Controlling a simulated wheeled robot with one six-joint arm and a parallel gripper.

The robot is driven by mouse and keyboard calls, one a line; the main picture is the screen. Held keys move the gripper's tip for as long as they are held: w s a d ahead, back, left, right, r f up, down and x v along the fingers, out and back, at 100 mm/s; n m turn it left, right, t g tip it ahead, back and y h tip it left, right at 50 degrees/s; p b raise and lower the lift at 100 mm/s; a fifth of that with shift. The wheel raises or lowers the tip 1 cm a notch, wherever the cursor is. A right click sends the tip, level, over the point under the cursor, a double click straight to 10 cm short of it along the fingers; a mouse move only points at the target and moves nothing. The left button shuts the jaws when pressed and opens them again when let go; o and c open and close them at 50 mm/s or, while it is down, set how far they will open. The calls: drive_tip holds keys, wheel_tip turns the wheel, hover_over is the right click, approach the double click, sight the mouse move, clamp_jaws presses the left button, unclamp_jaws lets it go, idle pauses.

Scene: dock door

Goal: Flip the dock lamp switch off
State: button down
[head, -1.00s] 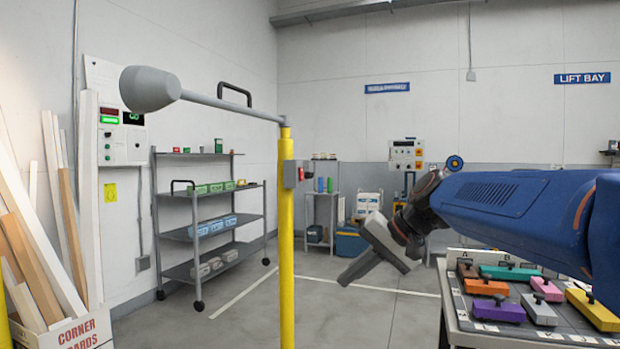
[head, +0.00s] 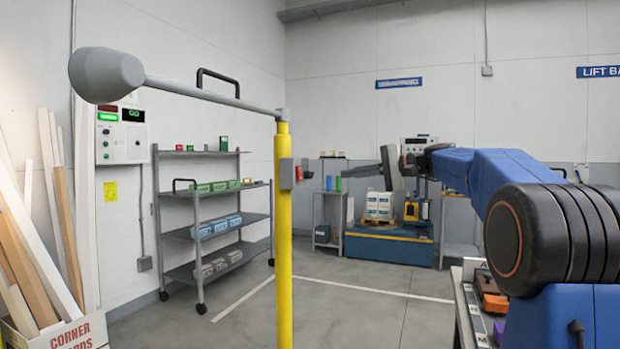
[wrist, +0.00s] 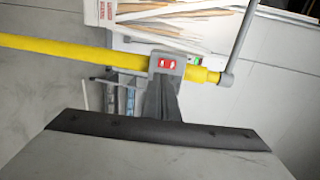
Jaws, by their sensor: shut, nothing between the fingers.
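The dock lamp has a grey head (head: 105,74) on a grey arm, carried by a yellow post (head: 284,245). A grey switch box (head: 286,174) with a red part (head: 299,173) is on the post's right side, below the arm. In the wrist view, the box (wrist: 181,70) shows a red rocker switch (wrist: 167,63) facing me. My gripper (head: 342,171) is to the right of the box at about its height. In the wrist view its shut, empty fingers (wrist: 163,88) point at the box, just below the rocker. I cannot tell whether they touch.
A wheeled grey shelf rack (head: 213,216) with small boxes stands behind the post on the left. Timber boards (head: 35,240) lean at far left. A table (head: 470,315) with coloured blocks is at lower right. The floor between post and table is clear.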

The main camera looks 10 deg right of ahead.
sight(300, 178)
drive_tip(key=shift+w+d+r, duration=0.25)
drive_tip(key=shift+w, duration=0.15)
drive_tip(key=x, duration=1.4)
drive_tip(key=shift+w+a+f, duration=0.1)
drive_tip(key=shift+a, duration=0.1)
drive_tip(key=shift+d, duration=0.1)
